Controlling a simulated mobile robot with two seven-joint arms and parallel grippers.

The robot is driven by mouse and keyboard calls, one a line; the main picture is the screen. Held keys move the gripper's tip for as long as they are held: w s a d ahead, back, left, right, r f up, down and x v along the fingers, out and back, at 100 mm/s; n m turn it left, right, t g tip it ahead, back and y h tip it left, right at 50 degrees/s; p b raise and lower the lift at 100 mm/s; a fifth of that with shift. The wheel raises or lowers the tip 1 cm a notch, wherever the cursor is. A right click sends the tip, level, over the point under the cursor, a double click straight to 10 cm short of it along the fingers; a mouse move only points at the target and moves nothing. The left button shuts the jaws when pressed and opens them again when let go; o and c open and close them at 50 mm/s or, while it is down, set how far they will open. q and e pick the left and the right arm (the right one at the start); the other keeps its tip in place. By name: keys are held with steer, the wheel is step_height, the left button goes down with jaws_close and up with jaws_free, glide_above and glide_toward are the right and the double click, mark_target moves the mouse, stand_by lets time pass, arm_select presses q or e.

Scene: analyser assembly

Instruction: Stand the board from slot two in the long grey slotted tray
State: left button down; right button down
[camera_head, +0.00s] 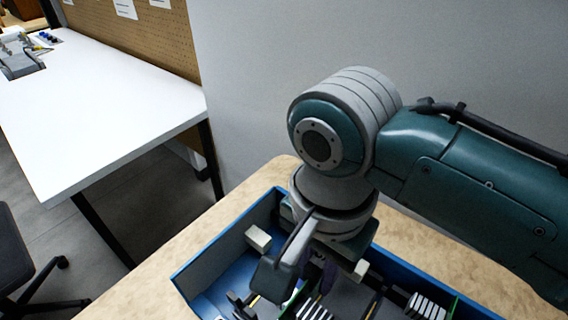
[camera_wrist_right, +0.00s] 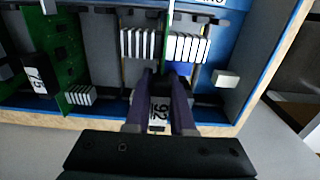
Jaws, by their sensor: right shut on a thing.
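The right gripper (camera_wrist_right: 165,76) reaches down into a blue box in the wrist view, its dark fingers shut on a board (camera_wrist_right: 168,42). The held board is seen nearly edge-on among blocks of white fins, and the fingers hide part of it. A white label (camera_wrist_right: 158,114) marked 92 shows between the fingers. In the head view my right arm comes in from the right, and the right gripper (camera_head: 312,272) hides much of the board. The board still appears down inside the box. My left gripper is not in view. I cannot clearly make out the long grey slotted tray.
The blue box (camera_head: 222,245) stands on a tan table (camera_head: 150,268). Other boards stand in it, including a green one (camera_wrist_right: 72,45), close to the gripper. A white table (camera_head: 100,110) at the left is mostly clear, with a grey device (camera_head: 20,66) at its far end.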

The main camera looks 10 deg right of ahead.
steer(key=shift+f, duration=0.5)
steer(key=shift+f+b, duration=0.65)
stand_by(0.4)
steer(key=shift+f, duration=0.4)
stand_by(0.3)
steer(key=c, duration=0.6)
jaws_free()
steer(key=shift+r, duration=0.1)
stand_by(0.3)
steer(key=shift+r+p, duration=0.1)
steer(key=shift+p, duration=0.25)
steer(key=shift+r+p, duration=0.45)
steer(key=shift+p, duration=0.15)
stand_by(0.4)
